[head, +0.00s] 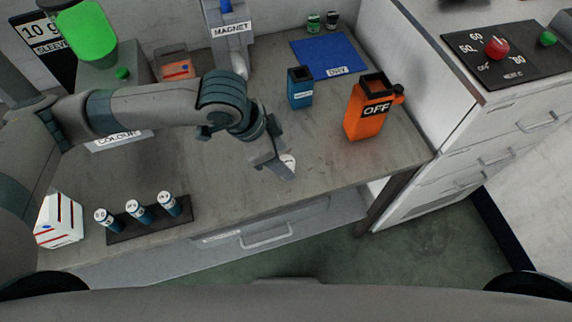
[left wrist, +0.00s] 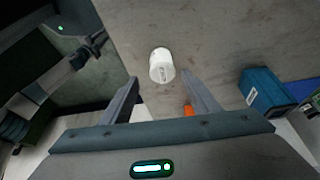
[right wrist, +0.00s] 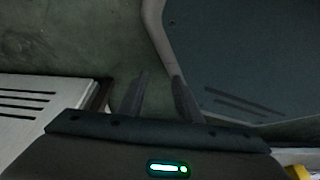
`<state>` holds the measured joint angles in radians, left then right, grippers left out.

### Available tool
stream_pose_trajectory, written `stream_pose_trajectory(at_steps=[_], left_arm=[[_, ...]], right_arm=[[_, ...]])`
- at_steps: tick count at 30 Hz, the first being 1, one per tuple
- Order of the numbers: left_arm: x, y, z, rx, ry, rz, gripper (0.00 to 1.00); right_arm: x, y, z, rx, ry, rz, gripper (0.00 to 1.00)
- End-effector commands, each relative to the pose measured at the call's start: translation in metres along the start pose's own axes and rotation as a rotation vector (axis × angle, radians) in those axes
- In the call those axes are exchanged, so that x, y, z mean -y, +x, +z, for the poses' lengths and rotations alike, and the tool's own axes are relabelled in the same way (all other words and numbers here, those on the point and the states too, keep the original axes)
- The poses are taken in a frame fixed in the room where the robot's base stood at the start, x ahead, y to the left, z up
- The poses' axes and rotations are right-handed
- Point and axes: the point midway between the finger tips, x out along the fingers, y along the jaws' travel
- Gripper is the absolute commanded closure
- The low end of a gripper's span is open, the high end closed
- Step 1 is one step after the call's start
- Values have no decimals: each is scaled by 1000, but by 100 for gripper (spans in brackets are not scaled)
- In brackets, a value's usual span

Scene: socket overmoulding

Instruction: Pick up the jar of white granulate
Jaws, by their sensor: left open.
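A small white jar (head: 288,160) stands on the grey worktop near its front edge, partly hidden by my left gripper (head: 280,168) in the head view. In the left wrist view the white jar (left wrist: 162,66) shows whole, with a grey mark on its side. It lies just past the fingertips of my left gripper (left wrist: 161,77), roughly centred between them. The left fingers are apart, with nothing held. My right gripper (right wrist: 160,76) shows only in the right wrist view, apart and empty over the floor.
Worktop around the jar is clear.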

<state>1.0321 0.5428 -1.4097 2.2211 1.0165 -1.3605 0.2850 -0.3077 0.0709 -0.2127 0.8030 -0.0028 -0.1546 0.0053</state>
Motion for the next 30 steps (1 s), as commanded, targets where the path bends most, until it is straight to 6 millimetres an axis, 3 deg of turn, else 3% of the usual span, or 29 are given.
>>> stream_pose_trajectory(at_steps=[9, 13, 20, 27, 30], left_arm=[[5, 35, 6, 3, 0, 1, 45], [5, 43, 5, 1, 1, 0, 45], [5, 44, 6, 1, 1, -1, 45], [5, 44, 6, 1, 1, -1, 45], [5, 44, 6, 1, 1, -1, 69]], right_arm=[[-3, -13, 54, 111, 2, 4, 69], [-4, -16, 68, 136, 3, 5, 69], [-6, -15, 66, 135, 3, 7, 69], [-8, -10, 48, 111, 2, 10, 69], [-9, -10, 46, 108, 2, 10, 69]])
